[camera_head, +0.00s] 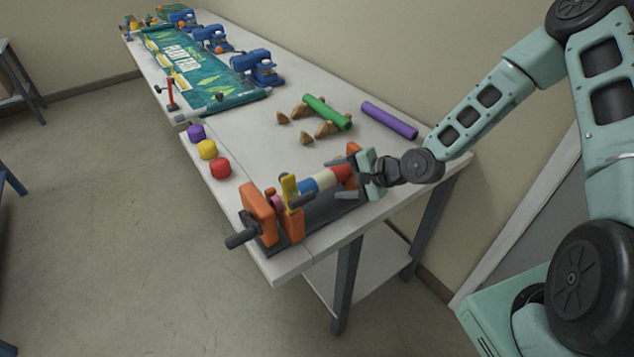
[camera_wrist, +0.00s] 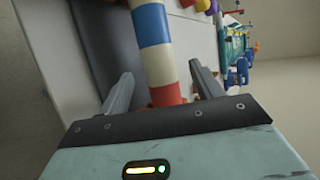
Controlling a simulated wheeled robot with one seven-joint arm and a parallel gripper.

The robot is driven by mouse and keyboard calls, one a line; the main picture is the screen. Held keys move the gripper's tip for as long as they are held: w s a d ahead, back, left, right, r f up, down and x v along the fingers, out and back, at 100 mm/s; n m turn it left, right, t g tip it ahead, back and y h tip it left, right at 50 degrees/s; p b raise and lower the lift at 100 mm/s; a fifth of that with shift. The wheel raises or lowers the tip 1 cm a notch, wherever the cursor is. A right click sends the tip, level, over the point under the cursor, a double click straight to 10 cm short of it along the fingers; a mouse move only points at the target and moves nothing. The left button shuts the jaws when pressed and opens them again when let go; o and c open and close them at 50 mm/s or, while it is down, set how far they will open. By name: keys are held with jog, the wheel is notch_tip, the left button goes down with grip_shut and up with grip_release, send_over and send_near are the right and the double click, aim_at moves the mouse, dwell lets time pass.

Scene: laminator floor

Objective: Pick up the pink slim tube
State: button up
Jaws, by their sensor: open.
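I see no clear pink slim tube; only a small pink part (camera_head: 277,201) shows by the orange end block (camera_head: 259,214), mostly hidden. A purple tube (camera_head: 389,120) and a green tube (camera_head: 327,112) lie farther back on the table. A tube banded in red, white and blue (camera_head: 325,180) lies over a dark machine base at the near end. It also shows in the wrist view (camera_wrist: 152,30). My gripper (camera_head: 342,178) is open at its red end; in the wrist view the fingers (camera_wrist: 160,75) stand on either side of the tube. Contact cannot be told.
The white table (camera_head: 285,82) runs to the far left. Brown wedges (camera_head: 301,111) lie around the green tube. Purple, yellow and red caps (camera_head: 220,168) sit along the near left edge. A green banner (camera_head: 200,70) and blue machines (camera_head: 257,67) stand farther back.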

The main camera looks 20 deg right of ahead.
aim_at(325, 182)
jog(key=p+x, duration=0.2)
jog(key=x, duration=0.2)
jog(key=shift+s+a, duration=0.15)
jog(key=shift+a, duration=0.1)
jog(key=shift+w+a+f, duration=0.25)
jog(key=shift+w+f, duration=0.1)
jog(key=shift+f, duration=0.1)
jog(key=c, duration=1.2)
jog(key=shift+r, duration=0.15)
